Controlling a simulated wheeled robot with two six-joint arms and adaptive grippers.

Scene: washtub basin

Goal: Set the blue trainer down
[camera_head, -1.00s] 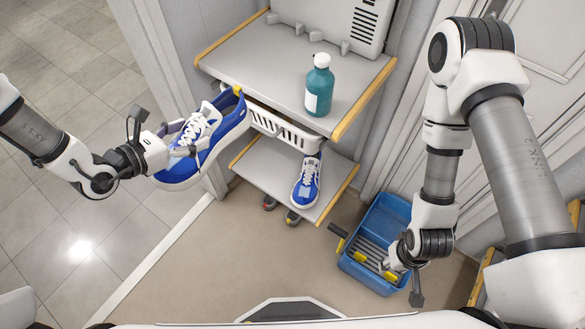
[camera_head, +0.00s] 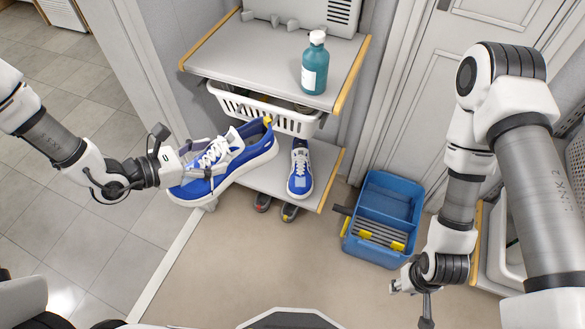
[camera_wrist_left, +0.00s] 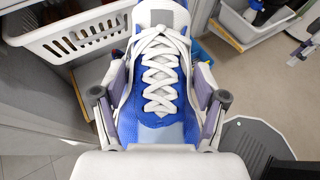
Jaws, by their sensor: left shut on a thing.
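My left gripper (camera_head: 178,170) is shut on a blue trainer (camera_head: 262,154) with white laces and a thick white sole. The trainer is tilted, toe at lower left and heel at upper right, and overlaps the left part of the lower shelf (camera_head: 257,177). Whether it touches the shelf is unclear. In the left wrist view, the trainer (camera_wrist_left: 160,75) sits between both fingers of the left gripper (camera_wrist_left: 160,105). A second blue trainer (camera_head: 300,180) stands on the lower shelf, right of the held one. My right gripper (camera_head: 412,297) is near the blue caddy; its opening is unclear.
A teal bottle (camera_head: 315,67) stands on the upper shelf (camera_head: 260,70). A white basket (camera_head: 284,122) hangs below it, close behind the held trainer's heel. Dark shoes (camera_head: 289,212) show under the lower shelf. A blue caddy (camera_head: 388,203) stands on the floor at right. The front floor is clear.

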